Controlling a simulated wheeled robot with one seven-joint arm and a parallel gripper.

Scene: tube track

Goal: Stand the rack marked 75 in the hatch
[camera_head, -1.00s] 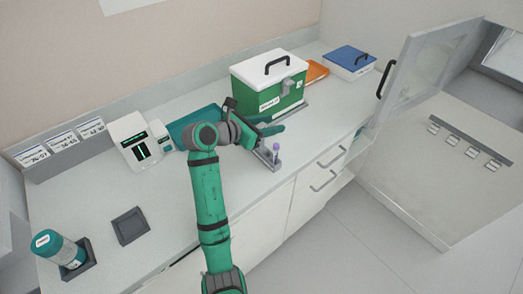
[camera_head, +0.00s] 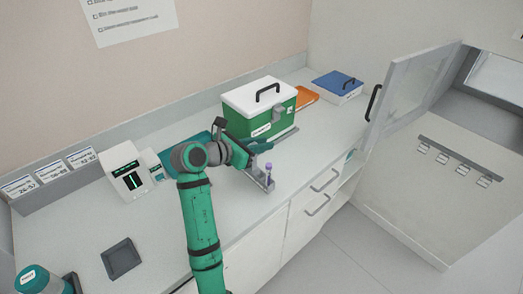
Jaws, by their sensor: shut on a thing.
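My gripper (camera_head: 258,147) is above the counter's front edge, left of the middle of the picture, and is shut on a grey rack (camera_head: 262,177). The rack holds a tube with a purple cap (camera_head: 269,167). My gripper and wrist hide part of the rack, and no number on it can be read. The hatch (camera_head: 440,165) is the opening at the right, with its framed clear door (camera_head: 418,85) swung open. A grey rail with several small labels (camera_head: 460,161) shows inside it; the labels are too small to read.
A green box with a white lid (camera_head: 262,110) stands behind my gripper. An orange tray (camera_head: 306,97) and a blue case (camera_head: 337,86) lie farther right. A white device (camera_head: 126,170), labelled bins (camera_head: 50,174) and an empty grey holder (camera_head: 121,259) are at left.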

